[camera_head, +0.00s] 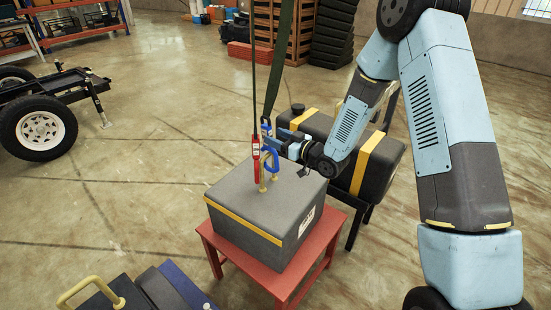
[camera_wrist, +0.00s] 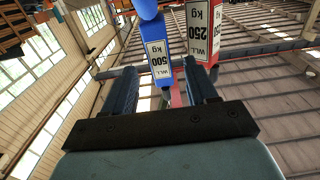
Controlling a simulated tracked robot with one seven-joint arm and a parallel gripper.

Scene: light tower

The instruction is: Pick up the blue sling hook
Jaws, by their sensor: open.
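The blue sling hook (camera_head: 270,160) hangs from a dark strap just above the grey box, its lower end close to a yellow eye on the lid. In the wrist view its blue body (camera_wrist: 158,50) carries a "WLL 500 kg" label. A red hook (camera_head: 256,160) hangs on a thin cable just left of it; its red body (camera_wrist: 204,30) reads "WLL 250 kg". My gripper (camera_head: 281,139) reaches in from the right at the blue hook's upper part. In the wrist view my gripper (camera_wrist: 161,72) is open, and the blue hook appears between its fingers. I cannot tell whether they touch it.
The grey box (camera_head: 235,204) with a yellow stripe stands on a red stool (camera_head: 279,286). A dark tank (camera_head: 378,165) with yellow bands stands behind it, under my arm. A wheeled trailer frame (camera_head: 42,125) is at left. Floor between trailer and stool is clear.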

